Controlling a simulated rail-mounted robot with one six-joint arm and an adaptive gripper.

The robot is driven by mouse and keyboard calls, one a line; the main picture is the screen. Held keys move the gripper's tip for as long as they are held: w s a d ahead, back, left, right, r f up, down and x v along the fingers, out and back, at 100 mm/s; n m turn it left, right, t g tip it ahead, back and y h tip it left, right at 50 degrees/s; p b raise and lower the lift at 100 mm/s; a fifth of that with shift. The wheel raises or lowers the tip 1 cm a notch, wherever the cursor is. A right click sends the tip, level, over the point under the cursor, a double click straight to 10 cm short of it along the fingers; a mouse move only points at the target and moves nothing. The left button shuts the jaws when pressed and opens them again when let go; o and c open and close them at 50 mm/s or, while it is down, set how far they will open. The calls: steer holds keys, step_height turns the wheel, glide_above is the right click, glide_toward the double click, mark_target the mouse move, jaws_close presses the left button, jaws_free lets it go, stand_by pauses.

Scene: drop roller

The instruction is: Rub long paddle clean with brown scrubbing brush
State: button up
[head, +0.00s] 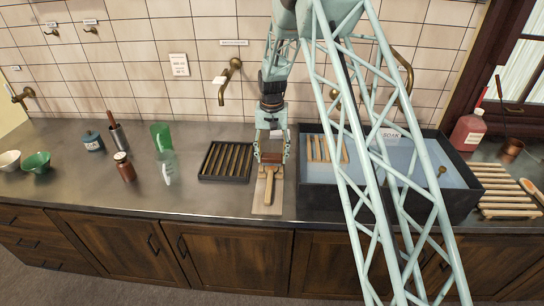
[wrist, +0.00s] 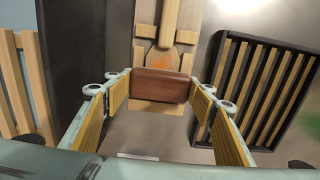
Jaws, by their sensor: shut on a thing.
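My gripper (head: 271,150) points down over the front counter and is shut on the brown scrubbing brush (wrist: 160,86), a reddish-brown block held between the two fingers. The brush hides part of the board and maybe the paddle's end. I cannot tell whether the brush touches the paddle.
A black slatted tray (head: 226,162) stands left of the board. The dark-rimmed sink (head: 310,186) with bluish water and wooden slats is close on the right. Green and clear vessels (head: 161,136) and a brown jar (head: 124,167) stand further left. A wooden rack (head: 500,190) lies far right.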

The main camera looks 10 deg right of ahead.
steer(key=shift+s+a+f, duration=0.1)
steer(key=shift+s+f, duration=0.1)
steer(key=shift+s, duration=0.1)
steer(key=shift+s+a+r+b, duration=0.1)
steer(key=shift+s+a+b, duration=0.1)
steer(key=shift+s, duration=0.35)
steer(key=shift+s+a+r+b, duration=0.1)
steer(key=shift+s+a, duration=0.05)
steer(key=shift+s, duration=0.35)
steer(key=shift+w, duration=0.15)
steer(key=shift+w+d, duration=0.2)
steer(key=shift+w, duration=0.35)
steer(key=shift+w+d, duration=0.2)
steer(key=shift+w, duration=0.3)
steer(key=shift+w, duration=0.3)
steer(key=shift+w+d+p, duration=0.2)
steer(key=shift+w+p, duration=0.05)
steer(key=shift+w, duration=0.35)
steer(key=shift+w+d+p, duration=0.2)
steer(key=shift+w, duration=0.35)
steer(key=shift+s, duration=0.25)
